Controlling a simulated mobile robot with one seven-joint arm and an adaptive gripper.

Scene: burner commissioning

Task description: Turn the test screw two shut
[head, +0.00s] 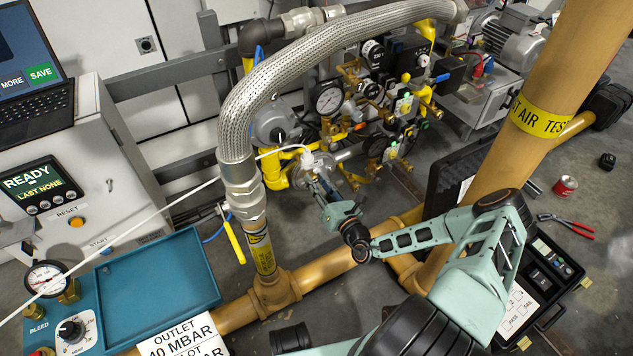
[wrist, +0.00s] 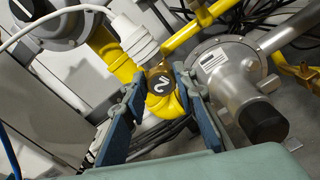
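Test screw two is likely the black round cap marked "2" (wrist: 161,85) on a brass fitting, seen in the wrist view against the yellow pipe. My gripper (wrist: 160,82) has its two blue-grey fingers spread on either side of this cap. Gaps show between the cap and both fingers, so it looks open and not holding it. In the head view my gripper (head: 313,180) points into the yellow pipework below a white hose fitting (head: 306,157). The screw itself is too small or hidden to make out there.
The white hose fitting (wrist: 136,40) stands close beside the left finger. A silver regulator body with a black cap (wrist: 263,121) is right of the fingers. A braided hose (head: 262,95) arches left of the arm, and a thick tan pipe (head: 540,80) rises at right.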

